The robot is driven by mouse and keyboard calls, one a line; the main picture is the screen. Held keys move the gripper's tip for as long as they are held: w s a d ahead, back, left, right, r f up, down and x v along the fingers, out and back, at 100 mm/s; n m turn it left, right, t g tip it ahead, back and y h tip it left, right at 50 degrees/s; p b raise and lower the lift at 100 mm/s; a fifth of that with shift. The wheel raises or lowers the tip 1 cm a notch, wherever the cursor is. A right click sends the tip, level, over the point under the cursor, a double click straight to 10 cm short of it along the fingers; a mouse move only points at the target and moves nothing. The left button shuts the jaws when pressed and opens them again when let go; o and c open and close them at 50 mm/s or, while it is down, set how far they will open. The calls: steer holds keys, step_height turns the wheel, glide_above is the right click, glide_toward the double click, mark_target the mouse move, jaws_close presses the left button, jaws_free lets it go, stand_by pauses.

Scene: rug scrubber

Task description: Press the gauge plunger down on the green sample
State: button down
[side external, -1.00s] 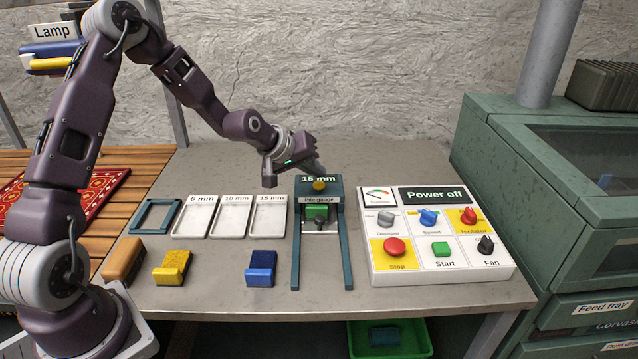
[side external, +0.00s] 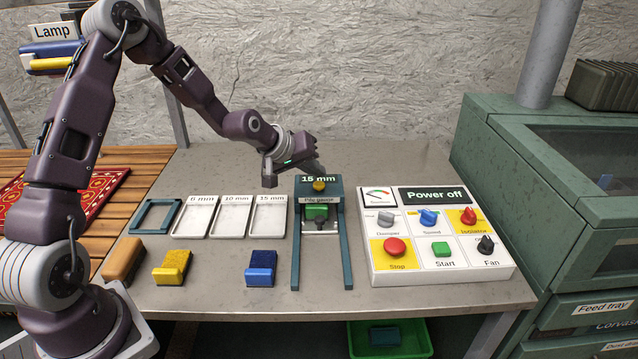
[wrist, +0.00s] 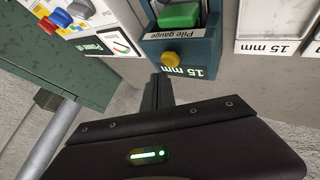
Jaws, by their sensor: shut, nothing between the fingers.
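The pile gauge (side external: 333,240) is a dark teal stand with a "15 mm" display on top and two long rails toward the front. Its yellow round plunger knob (side external: 319,185) sits below the display; it also shows in the wrist view (wrist: 170,59). The green sample (side external: 317,212) is inside the gauge below the "Pile gauge" label, and it also shows in the wrist view (wrist: 180,14). My gripper (side external: 320,170) is shut and empty at the back of the gauge's top. In the wrist view the closed fingers (wrist: 157,88) are close to the knob; contact is unclear.
A control panel (side external: 440,275) reading "Power off" stands right of the gauge. White trays (side external: 270,232) marked 6, 10 and 15 mm lie left. A blue block (side external: 260,268), a yellow block (side external: 172,267) and an orange brush (side external: 123,260) lie in front. A green bin (side external: 418,350) is below.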

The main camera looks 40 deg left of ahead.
mark_target(315, 185)
steer(key=shift+f, duration=0.1)
steer(key=shift+f, duration=0.3)
steer(key=shift+f, duration=0.45)
stand_by(0.6)
steer(key=shift+s+f, duration=0.2)
steer(key=shift+f, duration=0.4)
stand_by(0.4)
steer(key=shift+r, duration=1.25)
steer(key=shift+w+r, duration=0.1)
steer(key=shift+r, duration=2.45)
